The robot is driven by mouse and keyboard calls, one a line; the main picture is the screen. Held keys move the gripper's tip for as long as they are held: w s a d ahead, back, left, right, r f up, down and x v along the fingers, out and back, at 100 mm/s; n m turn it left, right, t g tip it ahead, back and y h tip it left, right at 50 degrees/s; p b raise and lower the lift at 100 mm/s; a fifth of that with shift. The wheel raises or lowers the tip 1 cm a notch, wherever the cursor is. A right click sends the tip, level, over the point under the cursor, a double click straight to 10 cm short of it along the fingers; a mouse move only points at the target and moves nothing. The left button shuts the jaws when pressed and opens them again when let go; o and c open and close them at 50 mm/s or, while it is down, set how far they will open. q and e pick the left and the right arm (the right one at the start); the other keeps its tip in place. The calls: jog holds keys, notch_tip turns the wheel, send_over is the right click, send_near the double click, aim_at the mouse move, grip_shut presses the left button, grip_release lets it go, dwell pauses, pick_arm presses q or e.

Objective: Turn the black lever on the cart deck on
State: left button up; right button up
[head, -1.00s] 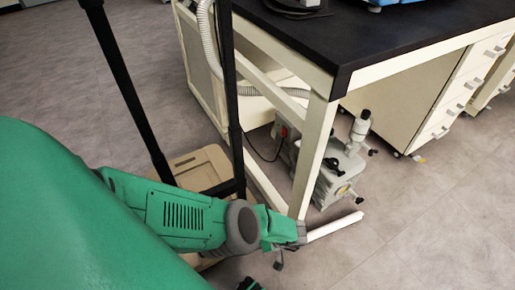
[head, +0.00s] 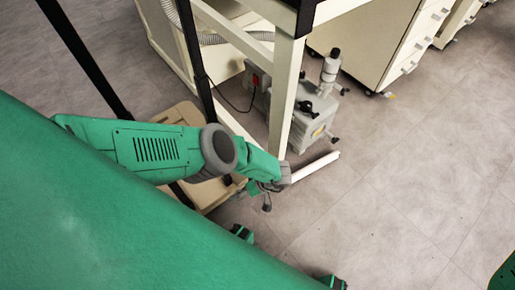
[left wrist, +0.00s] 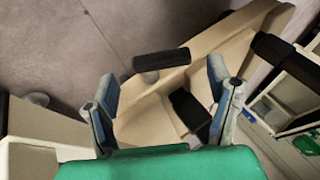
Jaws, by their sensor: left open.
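My left gripper (head: 268,190) is small and partly hidden in the head view, beside the beige cart deck (head: 178,115). In the left wrist view the left gripper (left wrist: 160,92) has its blue-padded fingers spread apart, over the cart deck (left wrist: 238,38). A short black bar (left wrist: 160,61) lies beyond the fingertips along the deck's edge. A black block (left wrist: 189,108) shows between the fingers, close to the right one. I cannot tell which of these is the lever, or whether a finger touches it. No lever on the deck can be made out in the head view. My right gripper is not seen.
Black cart posts (head: 85,60) rise around the deck. A white bench leg (head: 284,95) and its foot (head: 315,166) stand close to my left gripper. A grey pump (head: 300,125) stands behind the leg.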

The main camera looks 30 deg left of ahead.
pick_arm(q)
jog(key=v, duration=1)
jog(key=shift+w+d, duration=0.1)
